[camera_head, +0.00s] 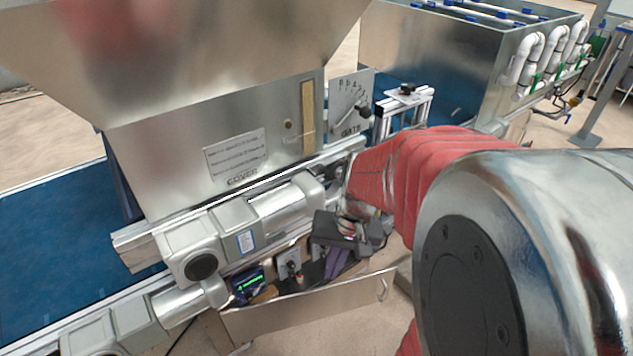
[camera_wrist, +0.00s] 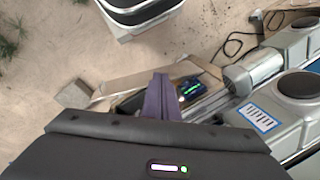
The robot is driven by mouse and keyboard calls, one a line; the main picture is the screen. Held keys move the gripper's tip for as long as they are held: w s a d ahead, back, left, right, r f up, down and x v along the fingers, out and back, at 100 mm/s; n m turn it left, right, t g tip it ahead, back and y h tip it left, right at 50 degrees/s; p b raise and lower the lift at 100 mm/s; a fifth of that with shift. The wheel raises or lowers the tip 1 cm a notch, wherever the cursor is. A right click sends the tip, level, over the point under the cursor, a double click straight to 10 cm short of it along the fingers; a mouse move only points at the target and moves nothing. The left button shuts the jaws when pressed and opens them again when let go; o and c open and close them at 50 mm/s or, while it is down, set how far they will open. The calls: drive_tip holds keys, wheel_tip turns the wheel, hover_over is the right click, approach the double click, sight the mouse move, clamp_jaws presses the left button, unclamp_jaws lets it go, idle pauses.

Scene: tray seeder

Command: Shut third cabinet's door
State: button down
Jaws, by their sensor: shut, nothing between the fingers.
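An open cabinet door (camera_head: 305,307), a flat metal panel with a small handle at its right end, stands out from the machine's lower side in the head view. It also shows in the wrist view as a pale panel (camera_wrist: 135,76). Behind it the open cabinet shows a lit green display (camera_head: 250,285) and a knob plate (camera_head: 289,265). I cannot tell its number in the row. My gripper (camera_head: 335,268), dark with purple fingers, is shut and empty between the door and the machine. In the wrist view its fingertips (camera_wrist: 160,82) overlap the door's inner side; contact is unclear.
Above the cabinet are grey motor housings (camera_head: 195,250), a metal hopper (camera_head: 220,110) and a blue belt (camera_head: 50,240). A metal tank with white pipes (camera_head: 525,55) stands at the back right. Bare floor (camera_wrist: 200,38) lies outside the door.

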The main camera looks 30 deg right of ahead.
drive_tip(key=w+d+f+m+t+y, duration=0.25)
drive_tip(key=d+f+m, duration=0.45)
drive_tip(key=f, duration=0.5)
drive_tip(key=w+d+f+m+t+y, duration=0.1)
drive_tip(key=d+f+m+t+y, duration=0.2)
drive_tip(key=d+f, duration=0.75)
drive_tip(key=s+d+f+m+t+h, duration=0.1)
drive_tip(key=d+f+m+h, duration=0.1)
drive_tip(key=d+f+h, duration=0.3)
drive_tip(key=s+d+f+m+t+h, duration=0.1)
drive_tip(key=d+f+h, duration=0.3)
drive_tip(key=d+f, duration=0.8)
drive_tip(key=shift+s+f+m+t+h, duration=0.35)
drive_tip(key=shift+s+f+m, duration=0.15)
drive_tip(key=shift+s+f, duration=0.15)
approach(389, 272)
wheel_tip(389, 272, down, 3)
drive_tip(key=w, duration=0.3)
drive_tip(key=shift+d+f, duration=0.2)
drive_tip(key=shift+f, duration=0.1)
drive_tip(key=shift+w+d, duration=0.15)
drive_tip(key=shift+w, duration=0.35)
